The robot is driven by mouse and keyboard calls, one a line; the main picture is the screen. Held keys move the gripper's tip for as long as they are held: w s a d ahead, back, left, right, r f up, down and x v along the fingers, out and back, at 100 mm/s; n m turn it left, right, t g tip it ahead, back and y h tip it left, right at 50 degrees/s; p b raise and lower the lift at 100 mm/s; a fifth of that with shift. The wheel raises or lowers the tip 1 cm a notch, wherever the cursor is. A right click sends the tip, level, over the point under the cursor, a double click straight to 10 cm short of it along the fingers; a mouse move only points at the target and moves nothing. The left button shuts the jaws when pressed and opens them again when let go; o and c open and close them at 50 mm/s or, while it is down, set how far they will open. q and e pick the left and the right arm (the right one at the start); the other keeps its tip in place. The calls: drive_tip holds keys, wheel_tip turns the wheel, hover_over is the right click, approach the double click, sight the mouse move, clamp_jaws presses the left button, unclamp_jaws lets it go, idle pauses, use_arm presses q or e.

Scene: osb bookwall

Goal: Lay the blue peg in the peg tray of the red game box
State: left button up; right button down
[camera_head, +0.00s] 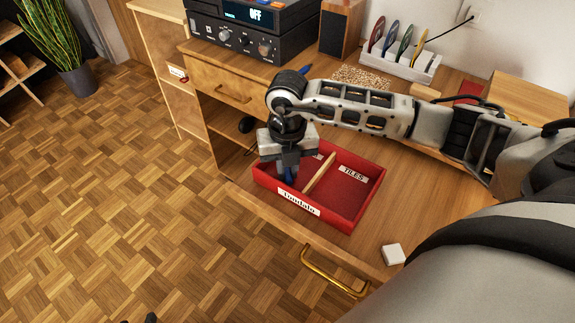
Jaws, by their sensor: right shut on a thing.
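The red game box (349,208) stands on the wooden desk top, open side up. A light wooden divider (320,173) splits it in two. The right compartment has a label reading TILES; the left one's label is mostly hidden by my gripper. My right gripper (288,174) points down into the left compartment, shut on the blue peg (290,176). Only a small part of the peg shows between the fingers; I cannot tell whether it touches the tray floor. My left gripper is not recognisable in view.
A white block (392,254) lies right of the box near the desk's front edge. Behind are a black device (250,30), a wooden speaker (340,27) and a white rack (400,63) with coloured items. A blue tip (305,69) shows behind my arm. A brass handle (333,274) sits below the edge.

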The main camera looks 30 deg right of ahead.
sight(287, 173)
drive_tip(key=shift+f, duration=0.15)
drive_tip(key=c, duration=1.4)
unclamp_jaws()
wheel_tip(287, 173, up, 12)
drive_tip(key=shift+r, duration=0.2)
